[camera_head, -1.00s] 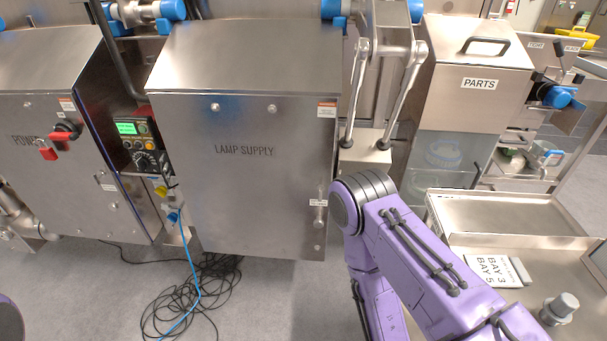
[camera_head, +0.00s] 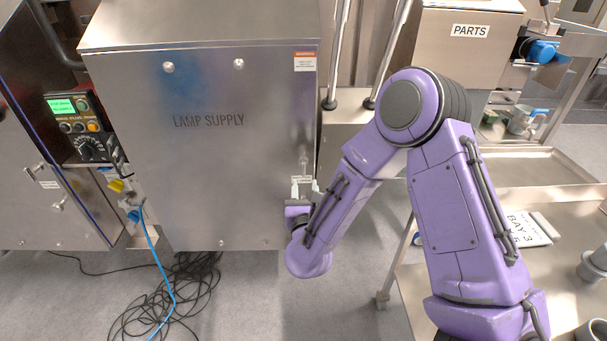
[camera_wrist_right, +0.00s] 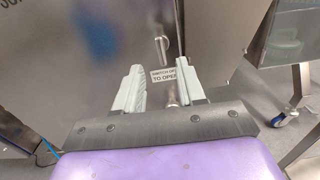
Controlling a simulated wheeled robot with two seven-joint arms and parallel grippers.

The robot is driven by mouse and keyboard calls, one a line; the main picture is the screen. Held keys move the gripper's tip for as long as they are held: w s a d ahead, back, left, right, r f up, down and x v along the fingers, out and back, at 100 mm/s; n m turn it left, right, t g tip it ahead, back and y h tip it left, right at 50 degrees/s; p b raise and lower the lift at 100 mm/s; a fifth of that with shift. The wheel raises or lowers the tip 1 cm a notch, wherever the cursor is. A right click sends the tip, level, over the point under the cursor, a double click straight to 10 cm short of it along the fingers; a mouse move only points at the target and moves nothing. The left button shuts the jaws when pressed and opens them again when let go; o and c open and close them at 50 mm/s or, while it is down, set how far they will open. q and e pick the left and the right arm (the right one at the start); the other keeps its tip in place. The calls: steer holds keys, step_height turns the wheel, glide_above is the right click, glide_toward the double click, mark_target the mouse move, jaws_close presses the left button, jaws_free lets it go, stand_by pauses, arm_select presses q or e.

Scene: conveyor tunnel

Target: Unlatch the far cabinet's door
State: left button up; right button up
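The steel LAMP SUPPLY cabinet (camera_head: 200,160) stands with its door facing me. A small metal latch handle (camera_head: 304,161) is near the door's right edge; the wrist view shows it upright (camera_wrist_right: 162,46). Below it is a small label (camera_wrist_right: 163,74), partly legible, ending "TO OPEN". My right gripper (camera_head: 304,188) is in front of the label, just below the handle. In the wrist view its two pale fingers (camera_wrist_right: 158,88) are apart with nothing gripped. A metal piece (camera_wrist_right: 172,95) on the door shows between them. Whether the fingers touch the door is unclear. My left gripper is out of view.
A control box with a green screen (camera_head: 75,120) is left of the cabinet, with another steel cabinet (camera_head: 45,195) beyond. A blue cable and black cables (camera_head: 180,295) lie on the floor. A steel cart (camera_head: 545,255) and the PARTS box (camera_head: 440,50) are at the right.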

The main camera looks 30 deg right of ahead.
mark_target(304, 169)
steer(key=x, duration=0.9)
steer(key=shift+w+d+f+p, duration=0.1)
steer(key=shift+w+d+p, duration=0.05)
steer(key=shift+w+p, duration=0.15)
steer(key=c, duration=0.7)
